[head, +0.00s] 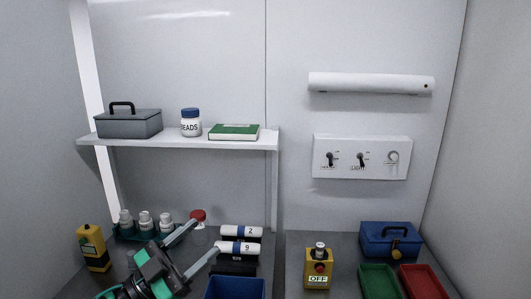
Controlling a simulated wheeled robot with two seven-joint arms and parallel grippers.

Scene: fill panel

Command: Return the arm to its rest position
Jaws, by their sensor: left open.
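My left gripper (205,247) comes in from the bottom left. Its two grey fingers are spread apart over the counter, with nothing seen between them. The fingertips appear close to a red-topped object (198,215) and a white roll marked 9 (237,248); whether they touch cannot be told. My right arm and gripper are not in view.
A shelf (180,144) holds a grey toolbox, a beads jar and a green book. Below are a rack of white-capped bottles (145,221), a yellow device (93,248), a blue bin (235,288), a yellow switch box (318,269), a blue case (389,239), and green and red trays.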

